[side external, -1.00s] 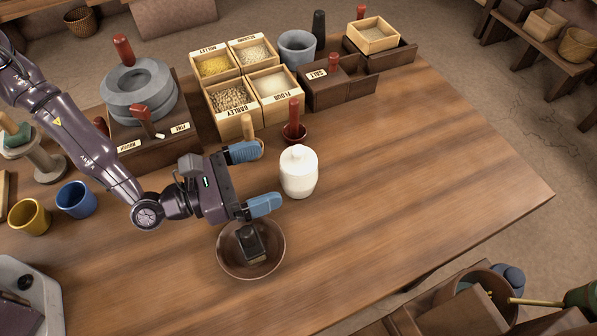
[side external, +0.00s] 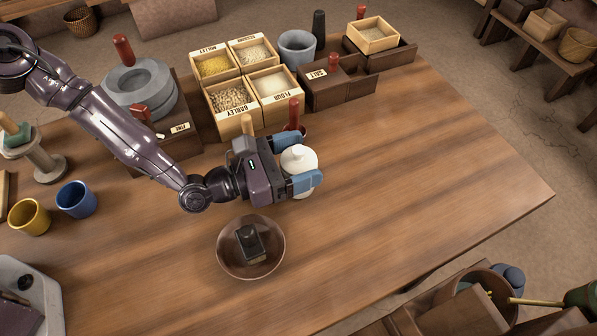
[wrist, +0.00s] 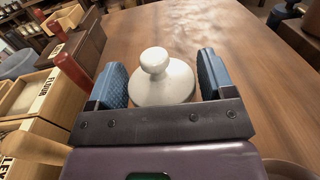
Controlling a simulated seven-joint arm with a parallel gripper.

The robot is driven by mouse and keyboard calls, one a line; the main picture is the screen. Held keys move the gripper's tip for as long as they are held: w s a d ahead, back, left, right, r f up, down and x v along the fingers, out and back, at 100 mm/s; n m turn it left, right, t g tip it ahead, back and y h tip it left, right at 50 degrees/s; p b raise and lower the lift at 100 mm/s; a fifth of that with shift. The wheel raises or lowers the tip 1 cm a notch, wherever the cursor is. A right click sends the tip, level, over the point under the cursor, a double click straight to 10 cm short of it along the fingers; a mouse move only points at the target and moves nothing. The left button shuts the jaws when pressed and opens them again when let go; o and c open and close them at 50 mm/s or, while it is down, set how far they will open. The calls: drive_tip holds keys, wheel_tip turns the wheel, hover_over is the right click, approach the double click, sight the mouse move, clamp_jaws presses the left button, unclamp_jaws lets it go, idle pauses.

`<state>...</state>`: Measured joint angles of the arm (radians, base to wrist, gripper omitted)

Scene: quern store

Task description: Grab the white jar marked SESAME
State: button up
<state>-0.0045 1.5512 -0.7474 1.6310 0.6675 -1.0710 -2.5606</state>
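The white jar (side external: 299,159) with a round knob lid stands upright on the wooden table. No SESAME mark shows on its visible parts. The pads and palm hide most of the jar's body. The jar appears to rest on the table.
A brown bowl (side external: 225,259) holding a dark block stands just in front of my gripper. A red-handled pestle (side external: 294,113) is close behind the jar. Grain boxes (side external: 233,119) and a salt box (side external: 322,93) stand farther back. The table right of the jar is clear.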

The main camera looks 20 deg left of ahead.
clamp_jaws()
drive_tip(key=shift+r, duration=0.1)
